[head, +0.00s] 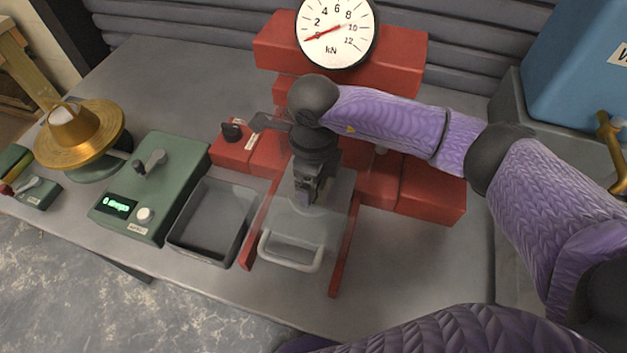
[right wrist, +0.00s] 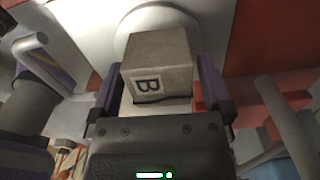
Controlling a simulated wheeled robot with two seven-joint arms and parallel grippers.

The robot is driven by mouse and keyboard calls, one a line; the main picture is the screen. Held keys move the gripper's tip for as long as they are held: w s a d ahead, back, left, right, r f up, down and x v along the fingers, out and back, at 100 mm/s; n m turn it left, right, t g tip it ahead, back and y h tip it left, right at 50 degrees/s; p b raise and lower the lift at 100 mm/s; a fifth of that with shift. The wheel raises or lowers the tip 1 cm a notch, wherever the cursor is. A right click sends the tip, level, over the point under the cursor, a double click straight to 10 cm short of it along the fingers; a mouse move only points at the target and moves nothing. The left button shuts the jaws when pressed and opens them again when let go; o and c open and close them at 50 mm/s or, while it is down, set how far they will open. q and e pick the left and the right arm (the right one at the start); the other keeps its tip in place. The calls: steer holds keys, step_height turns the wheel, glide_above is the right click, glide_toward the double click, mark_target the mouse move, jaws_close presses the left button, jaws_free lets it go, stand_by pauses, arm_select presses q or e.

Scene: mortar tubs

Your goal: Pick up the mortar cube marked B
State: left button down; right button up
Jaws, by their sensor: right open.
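The mortar cube marked B (right wrist: 157,62) is a grey block with a dark letter B in a frame on the face toward the camera. In the right wrist view it sits between the two fingers of my right gripper (right wrist: 160,84), on or in front of a pale round plate (right wrist: 128,42). The fingers are open, one on each side of it. I cannot tell whether they touch it. In the head view my right gripper (head: 307,192) points down inside the red press (head: 435,190) and largely hides the cube. My left gripper is not in view.
A clear panel with a white handle (head: 291,258) lies between the press's red rails. Left of it are a grey tray (head: 186,232), a green control box (head: 128,214) and a brass flow table (head: 75,150). A dial gauge (head: 336,50) tops the press.

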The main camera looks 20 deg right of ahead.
steer(key=shift+f, duration=0.1)
steer(key=shift+c, duration=0.5)
jaws_close()
